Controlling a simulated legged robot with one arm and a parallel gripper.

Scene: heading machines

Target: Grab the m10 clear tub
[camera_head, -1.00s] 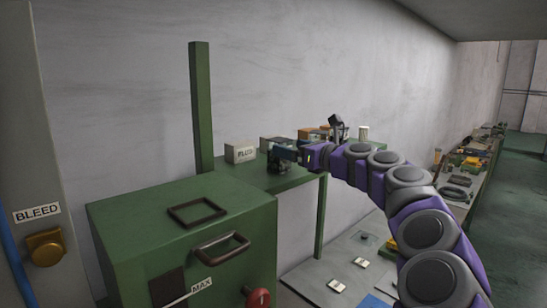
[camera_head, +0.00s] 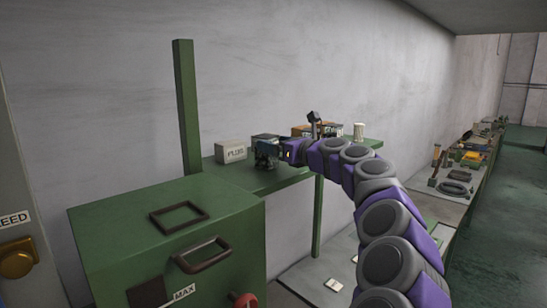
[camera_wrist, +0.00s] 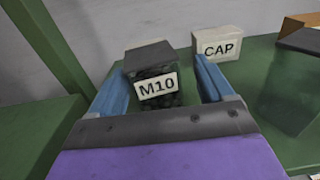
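The M10 clear tub (camera_wrist: 152,88) has see-through dark sides, a dark lid and a white M10 label. In the wrist view it stands upright on the green shelf, between the two blue fingers of my gripper (camera_wrist: 165,78). The fingers are spread on either side of it. A gap shows on its right; on its left I cannot tell whether the finger touches. In the head view my gripper (camera_head: 268,154) is over the shelf, and the tub cannot be clearly made out there.
A white CAP box (camera_wrist: 219,43) stands right behind the tub. Another dark-lidded clear tub (camera_wrist: 292,80) is at the right. A whitish PLUG box (camera_head: 231,151) sits left on the shelf (camera_head: 238,176). A green post (camera_head: 187,105) and green cabinet (camera_head: 165,245) are nearby.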

